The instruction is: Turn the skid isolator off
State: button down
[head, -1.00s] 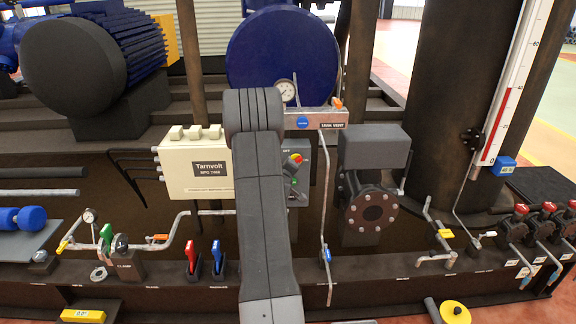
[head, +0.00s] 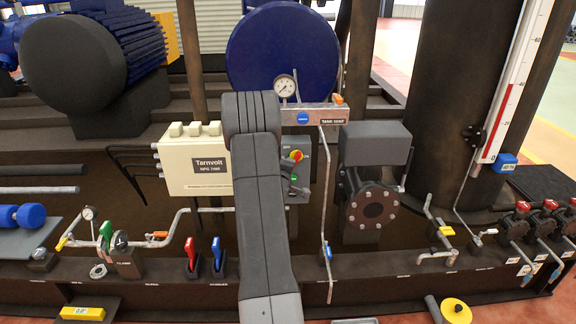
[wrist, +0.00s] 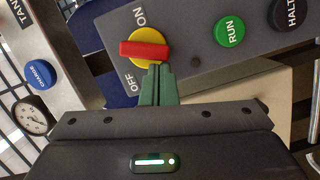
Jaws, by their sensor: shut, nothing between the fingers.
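The skid isolator (wrist: 146,49) is a yellow disc with a red bar handle on a grey panel. In the wrist view the bar lies nearly level, its left end between the printed ON above and OFF below. Whether it sits exactly on a mark I cannot tell. The isolator also shows in the head view (head: 296,156), right of my arm. My gripper (wrist: 156,72) has green fingers, shut together and empty. The tips are at the disc's lower edge in the wrist view, below the red bar; contact is unclear. My arm hides part of the panel in the head view.
A green RUN button (wrist: 230,32) and a black HALT button (wrist: 286,13) sit on the same panel. The cream Tarnvolt box (head: 194,165) is to the left. A vertical pipe (head: 326,210) and a grey-topped flanged unit (head: 374,190) stand to the right.

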jog(key=shift+f+n+b, duration=0.25)
jog(key=shift+n+b, duration=0.05)
jog(key=shift+n, duration=0.4)
jog(key=shift+d+f+b, duration=0.15)
jog(key=shift+b, duration=0.25)
dwell(0.5)
dwell(0.6)
